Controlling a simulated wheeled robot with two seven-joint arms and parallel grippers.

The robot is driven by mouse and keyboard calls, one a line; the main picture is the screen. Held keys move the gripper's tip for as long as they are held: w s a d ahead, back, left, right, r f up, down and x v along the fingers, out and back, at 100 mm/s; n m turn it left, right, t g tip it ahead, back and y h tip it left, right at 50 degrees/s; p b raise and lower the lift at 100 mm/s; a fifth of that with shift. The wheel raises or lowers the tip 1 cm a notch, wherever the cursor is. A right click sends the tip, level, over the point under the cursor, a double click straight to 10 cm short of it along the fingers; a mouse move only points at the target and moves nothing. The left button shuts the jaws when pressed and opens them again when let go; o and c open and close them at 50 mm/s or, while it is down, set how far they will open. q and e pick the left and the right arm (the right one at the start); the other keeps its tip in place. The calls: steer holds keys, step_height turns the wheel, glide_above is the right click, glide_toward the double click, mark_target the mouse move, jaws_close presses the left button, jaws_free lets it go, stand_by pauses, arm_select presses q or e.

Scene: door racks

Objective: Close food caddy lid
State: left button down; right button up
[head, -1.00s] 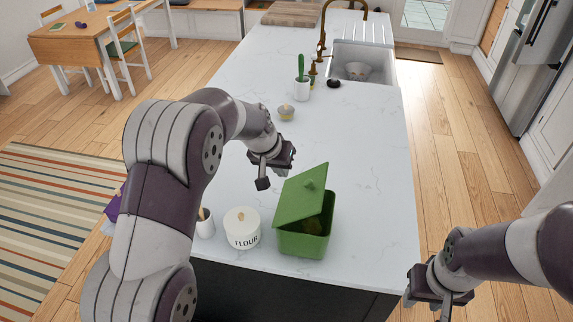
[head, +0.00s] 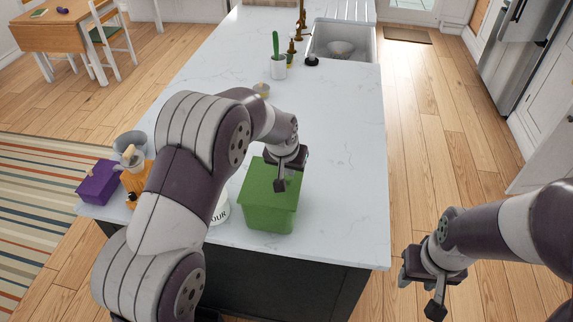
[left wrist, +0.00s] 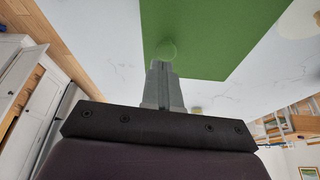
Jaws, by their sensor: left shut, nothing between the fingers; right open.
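The green food caddy (head: 268,221) stands near the front edge of the white counter. Its green lid (head: 258,187) now lies over the top, about level; I see no clear gap at the rim. My left gripper (head: 281,184) is shut and empty, right above the lid, and hides part of it. My right gripper (head: 420,293) is open and empty, over the floor to the right of the counter.
A white flour jar (head: 220,211) stands left of the caddy, partly behind my left arm. A purple box (head: 98,182) and an orange item (head: 139,182) are further left. The counter right of the caddy is clear. The sink (head: 342,47) is far back.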

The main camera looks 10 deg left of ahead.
arm_select(q)
steer(key=shift+d+f+b, duration=0.3)
steer(key=shift+f+b, duration=0.1)
steer(key=shift+f, duration=0.35)
steer(key=shift+d+f+b, duration=0.3)
steer(key=shift+d, duration=0.05)
steer(key=shift+s+f, duration=0.15)
